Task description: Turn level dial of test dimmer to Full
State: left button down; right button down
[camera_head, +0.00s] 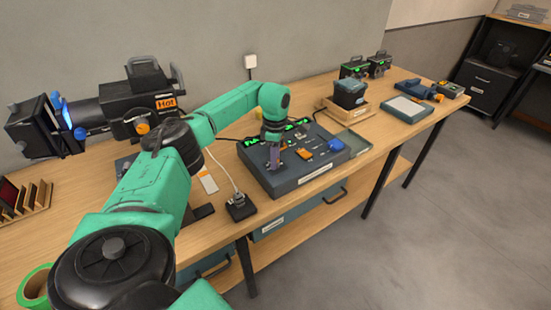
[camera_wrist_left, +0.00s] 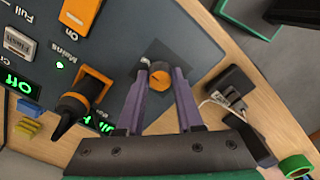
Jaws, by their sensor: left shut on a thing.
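The blue-grey control console (camera_head: 283,187) sits on the wooden table in the head view. My left gripper (camera_head: 272,163) reaches down onto its near left part. In the left wrist view, an orange-topped round dial (camera_wrist_left: 159,80) stands on a dark square patch by the console's edge (camera_wrist_left: 120,50). My left gripper (camera_wrist_left: 160,72) has its two purple fingers on either side of the dial and is shut on it. The dial's pointer and scale cannot be read. My right gripper is not in view.
A black plug block (camera_head: 240,206) with a white cable lies left of the console. A large black lamp (camera_head: 140,103) stands behind.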

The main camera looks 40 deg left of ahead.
pick_arm(q)
jog(key=c, duration=0.6)
grip_release()
jog(key=shift+a, duration=0.1)
jog(key=shift+o, duration=0.2)
jog(key=shift+r, duration=0.55)
notch_tip(320, 180, up, 14)
jog(key=b, duration=0.2)
jog(key=shift+f, duration=0.2)
